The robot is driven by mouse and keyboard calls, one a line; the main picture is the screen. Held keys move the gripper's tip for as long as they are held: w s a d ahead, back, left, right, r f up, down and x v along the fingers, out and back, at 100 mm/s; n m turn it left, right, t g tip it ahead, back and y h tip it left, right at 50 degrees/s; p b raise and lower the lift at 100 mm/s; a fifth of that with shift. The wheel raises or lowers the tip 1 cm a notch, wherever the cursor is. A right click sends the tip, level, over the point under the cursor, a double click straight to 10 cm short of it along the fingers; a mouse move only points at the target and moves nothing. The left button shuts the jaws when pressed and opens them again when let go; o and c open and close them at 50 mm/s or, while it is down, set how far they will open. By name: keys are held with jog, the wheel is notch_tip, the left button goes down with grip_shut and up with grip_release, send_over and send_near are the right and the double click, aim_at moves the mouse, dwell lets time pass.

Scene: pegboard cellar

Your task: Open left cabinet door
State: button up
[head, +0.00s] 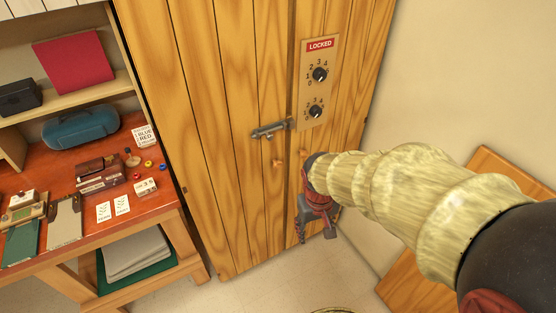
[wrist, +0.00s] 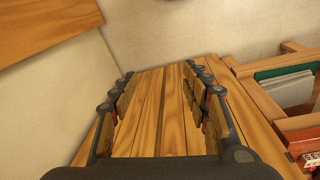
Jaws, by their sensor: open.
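The tall wooden cabinet stands in the middle of the head view. Its left door (head: 210,110) is shut against the right door (head: 352,100). A grey bolt latch (head: 270,130) lies across the left door's right edge, towards the seam. A small round wooden knob (head: 278,162) sits below the latch. My gripper (head: 316,232) is low in front of the right door, right of and below the knob. In the wrist view my gripper (wrist: 158,75) is open and empty, with planked cabinet wood (wrist: 155,105) beyond its fingers. The latch and knob do not show there.
A panel (head: 319,85) with a red LOCKED sign and two dials is on the right door. A desk (head: 60,255) with cards and small objects stands at left. A wooden board (head: 510,172) leans at the right wall. Bare floor shows below the cabinet.

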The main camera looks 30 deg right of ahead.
jog(key=w+d+f+t+p, duration=0.1)
jog(key=w+d+f+p, duration=0.3)
jog(key=w+d+f, duration=0.5)
jog(key=n+t+y+p, duration=0.1)
jog(key=n+t+y, duration=0.15)
jog(key=t, duration=0.95)
send_near(279, 165)
jog(key=w, duration=0.2)
jog(key=shift+n+h, duration=0.25)
jog(key=shift+h, duration=0.2)
jog(key=x, duration=0.7)
jog(key=shift+a+f+b, duration=0.35)
jog(key=shift+a, duration=0.05)
jog(key=shift+c, duration=0.7)
grip_shut()
